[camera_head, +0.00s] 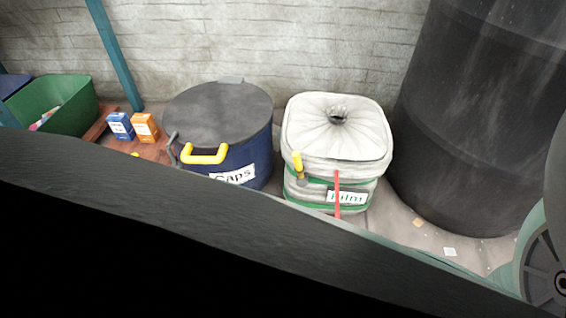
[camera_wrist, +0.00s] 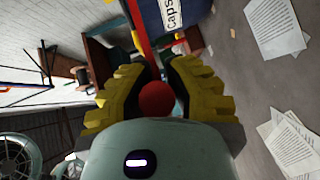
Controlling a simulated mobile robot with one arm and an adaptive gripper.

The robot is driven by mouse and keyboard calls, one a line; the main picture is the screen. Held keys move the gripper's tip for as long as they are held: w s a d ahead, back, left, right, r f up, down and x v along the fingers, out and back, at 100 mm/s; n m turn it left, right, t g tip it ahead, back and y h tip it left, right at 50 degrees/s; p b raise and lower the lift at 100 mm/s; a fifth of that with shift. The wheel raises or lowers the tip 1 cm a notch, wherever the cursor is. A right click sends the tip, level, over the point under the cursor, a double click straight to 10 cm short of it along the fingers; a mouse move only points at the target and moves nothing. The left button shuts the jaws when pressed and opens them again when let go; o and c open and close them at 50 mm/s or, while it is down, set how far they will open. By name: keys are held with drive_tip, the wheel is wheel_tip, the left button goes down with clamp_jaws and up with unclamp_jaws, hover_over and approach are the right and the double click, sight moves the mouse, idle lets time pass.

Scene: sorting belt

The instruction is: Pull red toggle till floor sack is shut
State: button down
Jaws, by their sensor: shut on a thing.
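The floor sack (camera_head: 310,140) is white with green bands and a label reading "Film" (camera_head: 352,197). It stands upright on the floor. Its top cloth is drawn in pleats toward the middle, where a small dark gap (camera_head: 337,116) shows. A red strap (camera_head: 337,190) runs down its front and out of sight behind the dark edge. In the wrist view, the red toggle (camera_wrist: 157,98), a round ball, sits between the yellow ribbed fingers of my gripper (camera_wrist: 160,92). My gripper is shut on it, and the red strap (camera_wrist: 137,30) leads away from it. My gripper is hidden in the head view.
A blue "Caps" bin (camera_head: 262,152) with a dark lid and yellow handle stands left of the sack. A large black drum (camera_head: 455,110) stands close on the right. A dark belt edge (camera_head: 200,215) crosses the foreground. Papers (camera_wrist: 277,25) lie on the floor.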

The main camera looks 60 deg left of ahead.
drive_tip(key=c, duration=0.8)
unclamp_jaws()
drive_tip(key=w+d+r, duration=0.1)
drive_tip(key=d, duration=1.1)
drive_tip(key=shift+r, duration=0.35)
